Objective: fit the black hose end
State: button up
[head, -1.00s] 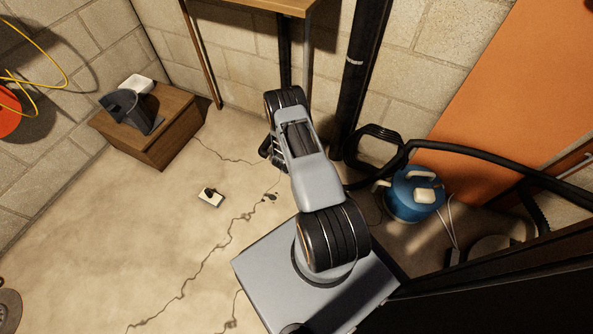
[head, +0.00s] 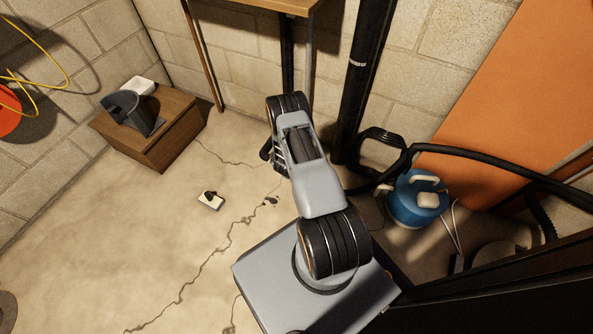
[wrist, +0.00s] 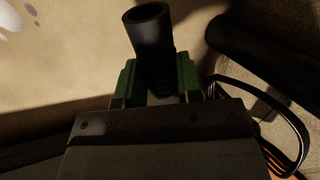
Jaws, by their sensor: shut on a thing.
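In the head view my arm hides my gripper and the held end. The black hose (head: 480,158) runs there from the right edge, past the blue canister, toward behind my arm. What the end is to fit onto cannot be made out in the wrist view.
A thick black upright pipe (head: 357,75) stands by the block wall. A blue canister (head: 415,200) stands right of my arm, near an orange panel (head: 510,100). A wooden box (head: 155,140) sits at the left. A small white-and-black item (head: 210,200) lies on open floor.

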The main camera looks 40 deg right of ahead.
jog(key=shift+w+a+b, duration=0.3)
jog(key=shift+w+a, duration=0.1)
jog(key=shift+w, duration=0.3)
jog(key=shift+w+a+b, duration=0.3)
jog(key=shift+w+a, duration=0.05)
jog(key=shift+w, duration=0.3)
jog(key=shift+w+a+b, duration=0.15)
jog(key=shift+w+b, duration=0.2)
jog(key=shift+b, duration=0.05)
dwell(0.7)
jog(key=shift+w+a+b, duration=0.15)
jog(key=shift+w+a, duration=0.2)
jog(key=shift+w, duration=0.3)
jog(key=shift+w+a+b, duration=0.15)
jog(key=shift+w+a, duration=0.2)
jog(key=shift+w, duration=0.25)
jog(key=shift+w, duration=0.15)
jog(key=o, duration=1)
jog(key=shift+a, duration=0.1)
jog(key=shift+r, duration=0.1)
jog(key=p+v, duration=0.6)
jog(key=v, duration=0.7)
jog(key=shift+a+r, duration=0.25)
